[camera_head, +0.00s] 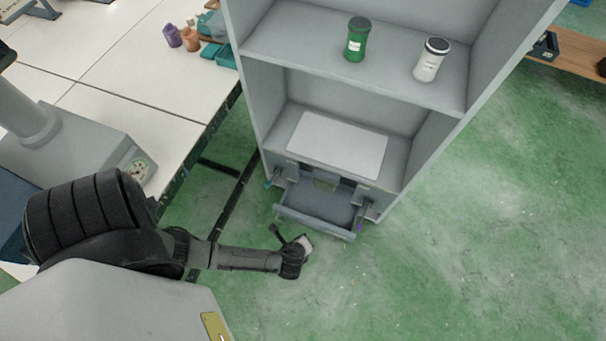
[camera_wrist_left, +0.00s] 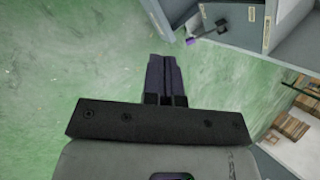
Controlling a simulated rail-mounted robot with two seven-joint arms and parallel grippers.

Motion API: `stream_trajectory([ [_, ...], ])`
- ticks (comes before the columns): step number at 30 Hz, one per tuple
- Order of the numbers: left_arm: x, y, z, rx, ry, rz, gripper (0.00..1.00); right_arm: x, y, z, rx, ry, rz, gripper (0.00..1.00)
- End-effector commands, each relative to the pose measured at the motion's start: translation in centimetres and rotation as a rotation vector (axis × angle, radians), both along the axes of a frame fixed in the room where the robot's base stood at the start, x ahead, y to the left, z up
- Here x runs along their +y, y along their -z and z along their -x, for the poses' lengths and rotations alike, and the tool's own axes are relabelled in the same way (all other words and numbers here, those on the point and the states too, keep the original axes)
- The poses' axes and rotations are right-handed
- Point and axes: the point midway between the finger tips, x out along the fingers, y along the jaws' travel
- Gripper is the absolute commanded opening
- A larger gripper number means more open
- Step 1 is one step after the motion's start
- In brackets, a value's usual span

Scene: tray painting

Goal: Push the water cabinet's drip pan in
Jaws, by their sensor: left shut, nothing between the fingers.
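The grey water cabinet (camera_head: 258,120) stands in the middle of the head view. Its drip pan (camera_head: 318,208), a shallow grey tray, sticks out at the bottom, its front edge in front of the cabinet face. My left gripper (camera_head: 276,232) is low over the floor, in front and to the left of the pan's front edge. Its fingers look apart from the pan. In the left wrist view the left gripper (camera_wrist_left: 164,72) has its dark fingers together and empty, with green floor behind them. Part of the cabinet (camera_wrist_left: 280,35) shows at the upper right there. My right gripper is not visible.
A green jar (camera_head: 357,42) and a white jar (camera_head: 431,62) stand on the cabinet's upper shelf. A pale table (camera_head: 130,75) is at the left, with a dial scale (camera_head: 135,170). Green floor (camera_head: 480,230) is clear to the right.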

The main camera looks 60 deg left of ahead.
Motion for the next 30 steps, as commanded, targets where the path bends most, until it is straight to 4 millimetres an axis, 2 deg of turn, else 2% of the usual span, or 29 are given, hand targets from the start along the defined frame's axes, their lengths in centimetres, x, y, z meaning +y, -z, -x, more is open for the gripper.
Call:
stream_trajectory([
  [1, 0.5, 4.7, -0.2, 0.013, 0.056, -0.043, 0.0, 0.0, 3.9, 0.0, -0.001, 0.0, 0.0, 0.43],
  [3, 1.0, 8.4, -0.2, 0.032, 0.141, -0.103, 0.0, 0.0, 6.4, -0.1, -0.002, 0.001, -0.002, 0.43],
  [9, 2.9, 17.8, -0.5, 0.09, 0.373, -0.27, 0.0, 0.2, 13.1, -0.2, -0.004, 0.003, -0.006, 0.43],
  [12, 3.9, 21.6, -0.5, 0.119, 0.476, -0.344, 0.0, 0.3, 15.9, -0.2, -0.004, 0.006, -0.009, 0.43],
  [18, 5.4, 27.0, -0.6, 0.167, 0.629, -0.453, 0.0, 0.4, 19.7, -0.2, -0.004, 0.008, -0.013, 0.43],
  [21, 6.0, 28.6, -0.6, 0.185, 0.677, -0.489, 0.0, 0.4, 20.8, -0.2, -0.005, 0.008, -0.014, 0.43],
  [30, 7.2, 31.1, -1.4, 0.201, 0.728, -0.526, 0.0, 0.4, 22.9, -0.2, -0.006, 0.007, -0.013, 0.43],
])
